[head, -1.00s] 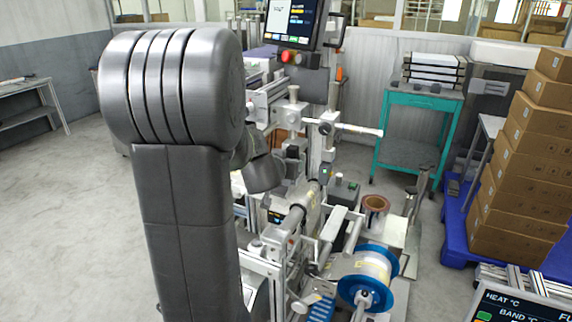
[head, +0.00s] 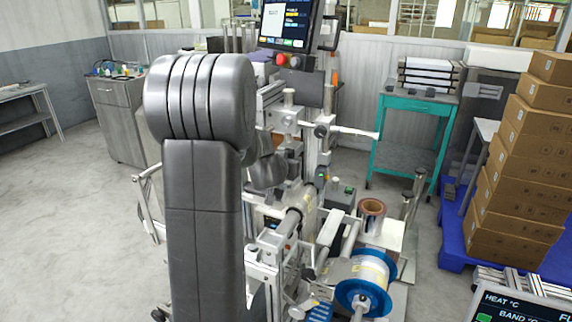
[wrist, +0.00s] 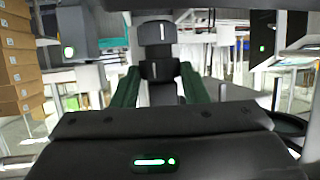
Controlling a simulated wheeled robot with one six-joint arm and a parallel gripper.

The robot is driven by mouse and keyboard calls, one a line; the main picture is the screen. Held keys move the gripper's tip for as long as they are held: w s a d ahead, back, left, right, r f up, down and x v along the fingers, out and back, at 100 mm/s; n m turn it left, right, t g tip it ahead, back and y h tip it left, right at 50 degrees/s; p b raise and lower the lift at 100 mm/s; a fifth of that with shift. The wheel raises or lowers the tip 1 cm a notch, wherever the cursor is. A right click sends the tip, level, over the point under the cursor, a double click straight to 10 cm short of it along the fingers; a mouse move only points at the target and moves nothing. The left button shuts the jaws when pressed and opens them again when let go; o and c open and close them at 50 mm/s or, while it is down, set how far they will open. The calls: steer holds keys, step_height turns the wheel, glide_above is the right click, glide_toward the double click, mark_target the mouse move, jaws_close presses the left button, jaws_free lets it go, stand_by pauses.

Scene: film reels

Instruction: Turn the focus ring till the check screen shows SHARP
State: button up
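In the wrist view, a dark stepped cylinder with white marks stands ahead; its wider band (wrist: 160,71) looks like the focus ring. My gripper (wrist: 160,76) has its two green fingers spread, one on each side below and beside this band. They look open; whether the tips touch it cannot be told. In the head view, my grey arm hides the gripper and the ring. A dark monitor (head: 287,20) stands at the top of the machine, with white, yellow and blue areas. Its text is too small to read, and I cannot tell whether it is the check screen.
A blue film reel (head: 366,279) and a brown roll (head: 371,213) sit at the machine's front right. A teal table (head: 416,104) stands behind. Stacked cartons (head: 517,194) rest on a blue pallet at right. A heat panel (head: 520,302) shows bottom right. Floor at left is clear.

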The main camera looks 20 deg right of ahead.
steer(key=shift+c, duration=0.9)
steer(key=shift+a+r+m+h+p, duration=0.1)
steer(key=shift+r+m+h+p, duration=0.15)
steer(key=shift+p, duration=0.7)
steer(key=shift+w+f+m+g+h+p, duration=0.1)
steer(key=shift+m+g+h+p, duration=0.35)
steer(key=shift+p, duration=0.3)
steer(key=shift+f, duration=0.1)
steer(key=o, duration=1)
steer(key=shift+a, duration=0.15)
steer(key=p+v, duration=0.2)
steer(key=v, duration=1.1)
steer(key=shift+a, duration=0.25)
